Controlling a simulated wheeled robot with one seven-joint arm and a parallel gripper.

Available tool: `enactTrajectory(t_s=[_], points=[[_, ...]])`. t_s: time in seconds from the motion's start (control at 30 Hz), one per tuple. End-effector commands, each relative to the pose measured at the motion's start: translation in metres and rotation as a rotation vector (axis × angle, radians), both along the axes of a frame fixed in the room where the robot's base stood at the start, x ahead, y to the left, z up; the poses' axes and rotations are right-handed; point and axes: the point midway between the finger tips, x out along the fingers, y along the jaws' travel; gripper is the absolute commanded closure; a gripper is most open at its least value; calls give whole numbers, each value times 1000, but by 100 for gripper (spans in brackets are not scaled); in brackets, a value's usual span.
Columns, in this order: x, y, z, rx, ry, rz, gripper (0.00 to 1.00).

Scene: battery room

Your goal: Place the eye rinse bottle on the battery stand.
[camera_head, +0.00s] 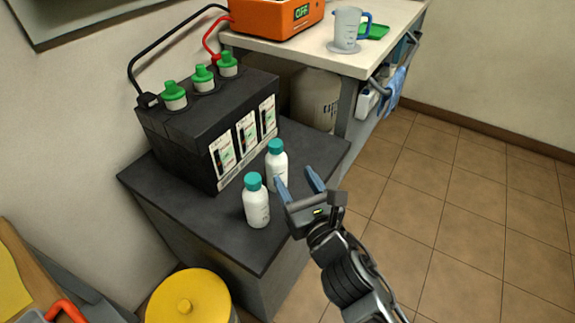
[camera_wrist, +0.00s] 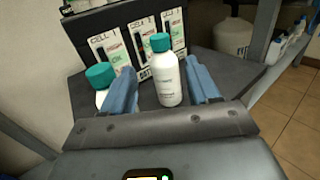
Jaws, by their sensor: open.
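Two white bottles with teal caps stand upright on the dark top of the battery stand (camera_head: 175,192). The farther bottle (camera_head: 278,169) stands close to the battery; the nearer bottle (camera_head: 257,206) stands nearer the front. The label wording is too small to read, so I cannot tell which is the eye rinse bottle. My gripper (camera_head: 298,182) is open above the stand's right edge, its fingers pointing toward the farther bottle. In the wrist view, this bottle (camera_wrist: 167,78) appears between the open fingers (camera_wrist: 160,84), with gaps on both sides; the other bottle (camera_wrist: 101,82) is partly behind the left finger.
A black battery (camera_head: 190,140) with green caps and cables fills the stand's back. A yellow drum (camera_head: 188,297) stands in front. The floor at right is clear.

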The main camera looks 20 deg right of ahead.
Motion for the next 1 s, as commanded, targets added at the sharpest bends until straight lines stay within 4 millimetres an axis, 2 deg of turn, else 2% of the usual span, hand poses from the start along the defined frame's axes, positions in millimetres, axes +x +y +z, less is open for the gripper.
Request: enactTrajectory(t_s=[0.1, 0.47, 0.57, 0.67, 0.77, 0.87, 1.0], points=[[-12, 0, 0, 0, 0, 1, 40], [-18, 0, 0, 5, 1, 1, 40], [-29, 0, -5, 76, 13, 3, 40], [-58, -2, -16, 271, 42, 7, 40], [-103, -4, -27, 582, 82, 2, 40], [-151, -8, -32, 937, 120, -19, 40], [-214, -13, -27, 1433, 157, -75, 40]])
